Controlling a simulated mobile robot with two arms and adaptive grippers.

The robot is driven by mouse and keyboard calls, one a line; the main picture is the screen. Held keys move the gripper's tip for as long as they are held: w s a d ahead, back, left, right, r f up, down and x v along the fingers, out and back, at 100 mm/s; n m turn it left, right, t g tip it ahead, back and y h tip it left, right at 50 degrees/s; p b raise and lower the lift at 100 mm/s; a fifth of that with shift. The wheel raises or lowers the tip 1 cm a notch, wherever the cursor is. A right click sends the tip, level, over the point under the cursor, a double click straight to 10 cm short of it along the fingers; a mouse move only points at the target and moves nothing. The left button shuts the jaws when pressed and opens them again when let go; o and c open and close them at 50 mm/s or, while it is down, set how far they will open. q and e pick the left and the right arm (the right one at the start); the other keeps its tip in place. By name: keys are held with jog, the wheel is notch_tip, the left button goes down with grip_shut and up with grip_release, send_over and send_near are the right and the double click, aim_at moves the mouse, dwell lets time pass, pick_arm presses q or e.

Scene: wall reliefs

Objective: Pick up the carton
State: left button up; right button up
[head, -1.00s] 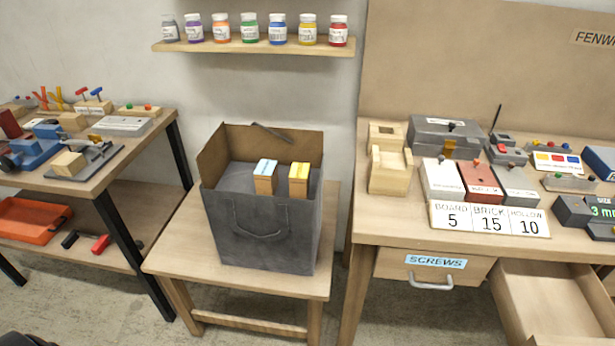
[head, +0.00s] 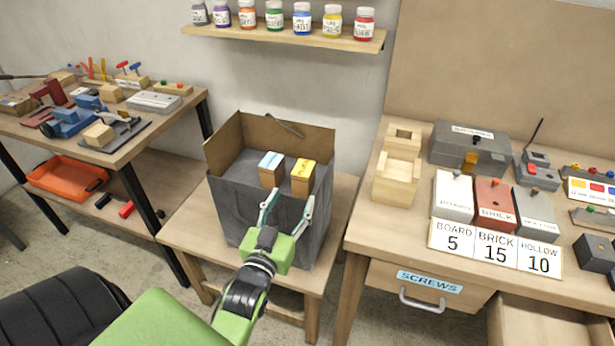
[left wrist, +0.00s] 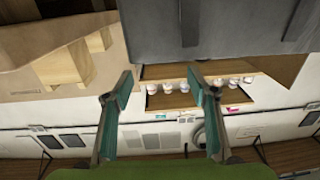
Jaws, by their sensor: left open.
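A dark grey, open-topped, bag-like container with a handle (head: 240,200) stands upright on a small wooden table. Two small brown cartons show at its opening, one with a light blue top (head: 271,168) and one with a yellow top (head: 303,176). Which one the task means, I cannot tell. My left gripper (head: 289,203) is open and empty, its fingers pointing up before the container's front, just below the cartons. The left wrist view shows the spread fingers (left wrist: 160,80) with a dark grey surface (left wrist: 225,25) beyond them. My right gripper is not in view.
The small wooden table (head: 180,237) has bare room left of the container. A shelf of paint jars (head: 290,38) hangs above. A workbench (head: 385,235) with labelled blocks is at right; a table with an orange tray (head: 68,177) is at left.

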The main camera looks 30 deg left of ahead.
pick_arm(q)
send_near(307, 161)
jog(key=shift+w+d+f+p, duration=0.1)
jog(key=shift+w+f+p, duration=0.2)
jog(key=shift+w, duration=0.8)
jog(key=shift+w+a+r, duration=0.15)
jog(key=shift+w+a, duration=0.1)
jog(key=shift+a, duration=0.05)
jog(key=x, duration=0.1)
jog(key=p+x, duration=0.1)
jog(key=x, duration=0.1)
jog(key=shift+w+a, duration=0.2)
jog(key=shift+a, duration=0.1)
jog(key=shift+w+a, duration=0.15)
jog(key=shift+w, duration=0.35)
jog(key=c, duration=1.3)
